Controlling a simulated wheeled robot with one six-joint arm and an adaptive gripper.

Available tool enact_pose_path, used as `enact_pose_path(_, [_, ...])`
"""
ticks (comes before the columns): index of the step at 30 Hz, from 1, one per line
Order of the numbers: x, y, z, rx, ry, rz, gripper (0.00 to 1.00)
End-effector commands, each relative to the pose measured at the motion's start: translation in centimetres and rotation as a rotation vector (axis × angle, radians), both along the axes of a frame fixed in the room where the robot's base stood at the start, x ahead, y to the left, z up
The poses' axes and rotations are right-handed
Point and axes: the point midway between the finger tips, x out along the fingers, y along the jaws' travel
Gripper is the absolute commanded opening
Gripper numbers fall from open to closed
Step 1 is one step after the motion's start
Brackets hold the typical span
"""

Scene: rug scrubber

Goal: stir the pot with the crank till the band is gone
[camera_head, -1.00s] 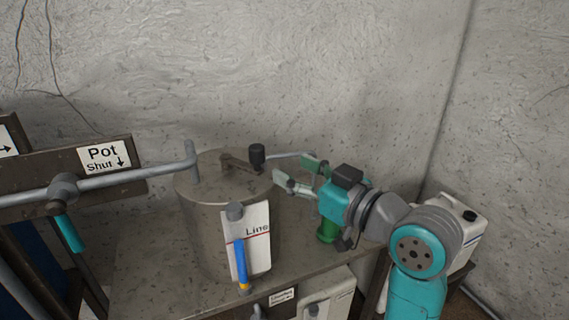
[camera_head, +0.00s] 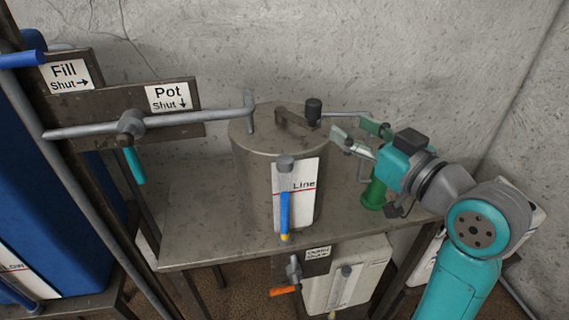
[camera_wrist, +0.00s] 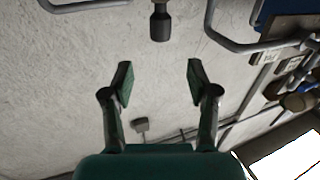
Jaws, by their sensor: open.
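The pot (camera_head: 257,180) is a grey metal cylinder standing on a metal bench. On its lid is the crank (camera_head: 292,118), a flat dark arm with an upright black knob (camera_head: 313,108) at its right end. The knob also shows in the wrist view (camera_wrist: 160,24), beyond the fingers. My gripper (camera_head: 357,138) is open and empty, to the right of the knob and apart from it. On the pot's front is a white gauge plate marked "Line" (camera_head: 309,205) with a red line and a blue and yellow tube (camera_head: 285,212). I cannot make out a band for certain.
A pipe with a teal-handled valve (camera_head: 134,165) runs to the pot from the left, by signs "Pot Shut" (camera_head: 168,97) and "Fill Shut" (camera_head: 68,76). A green bottle (camera_head: 373,194) stands below my gripper. An orange-handled valve (camera_head: 284,291) and white container (camera_head: 348,276) are below the bench.

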Motion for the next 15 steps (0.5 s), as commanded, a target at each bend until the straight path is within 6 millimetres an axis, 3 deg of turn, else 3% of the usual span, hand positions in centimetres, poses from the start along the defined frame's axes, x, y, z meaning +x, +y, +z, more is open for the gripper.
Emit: enact_pose_path(15, [-0.3,3.3,-0.3,0.030,0.017,-0.241,0.59])
